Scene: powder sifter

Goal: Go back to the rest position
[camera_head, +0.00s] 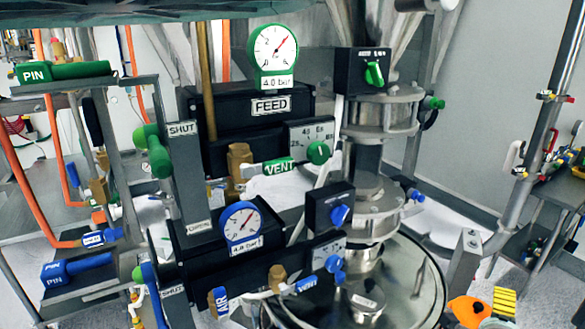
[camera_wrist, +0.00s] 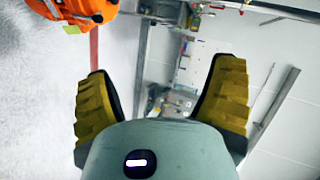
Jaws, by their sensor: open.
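My gripper (camera_wrist: 163,70) shows in the wrist view, with its two yellow ridged fingers spread wide apart and nothing held between them. Beyond the fingers I see a pale floor or wall and distant shelving, out of reach. No part of the station is touching the fingers in the wrist view.
Green-handled (camera_head: 152,152) and blue-handled (camera_head: 78,267) valves and pins stick out at the left. A metal vessel (camera_head: 415,255) stands at the lower middle. An orange object (camera_wrist: 75,10) shows in the wrist view.

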